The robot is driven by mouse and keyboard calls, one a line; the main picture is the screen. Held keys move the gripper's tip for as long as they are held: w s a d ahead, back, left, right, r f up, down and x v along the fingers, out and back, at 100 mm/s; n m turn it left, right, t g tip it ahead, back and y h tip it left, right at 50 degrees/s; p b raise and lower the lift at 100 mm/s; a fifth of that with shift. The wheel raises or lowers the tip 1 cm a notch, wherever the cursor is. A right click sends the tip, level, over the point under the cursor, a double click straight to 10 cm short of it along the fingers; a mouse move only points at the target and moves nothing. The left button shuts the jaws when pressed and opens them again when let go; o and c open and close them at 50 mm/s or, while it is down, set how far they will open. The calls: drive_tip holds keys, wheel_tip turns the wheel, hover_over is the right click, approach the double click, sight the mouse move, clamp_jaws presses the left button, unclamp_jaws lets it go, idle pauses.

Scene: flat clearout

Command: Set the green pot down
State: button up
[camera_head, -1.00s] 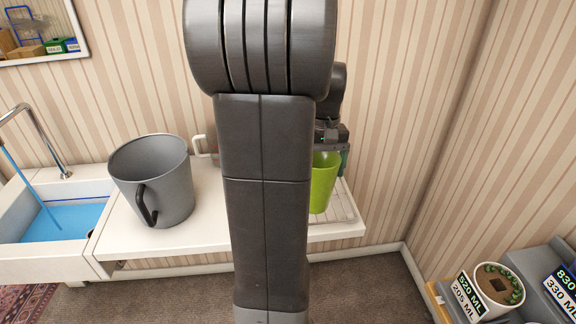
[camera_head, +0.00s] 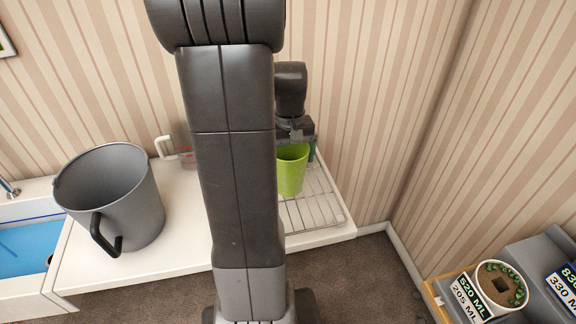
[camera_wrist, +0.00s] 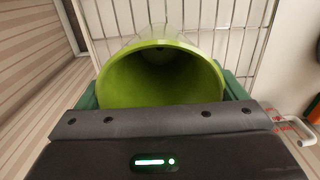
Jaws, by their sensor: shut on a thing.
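The green pot (camera_head: 291,172) is at the right end of the white counter, over or on a wire rack (camera_head: 312,208). I cannot tell whether its base touches the rack. My gripper (camera_head: 300,150) is shut on the pot near its rim. In the wrist view the open mouth of the pot (camera_wrist: 160,80) faces the camera and looks empty, with green finger pads (camera_wrist: 235,86) on either side. The wire rack also shows behind it in the wrist view (camera_wrist: 240,45). My arm hides part of the counter's middle.
A large grey bucket with a black handle (camera_head: 130,215) stands on the left of the counter (camera_head: 185,235). A sink with blue water (camera_head: 28,248) is further left. A clear jug with a white handle (camera_head: 186,157) is behind my arm. A labelled planter (camera_head: 498,285) sits at lower right.

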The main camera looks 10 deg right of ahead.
drive_tip(key=shift+f, duration=1.75)
drive_tip(key=shift+f, duration=0.15)
drive_tip(key=o, duration=1.5)
drive_tip(key=shift+r, duration=0.2)
wheel_tip(320, 180, up, 12)
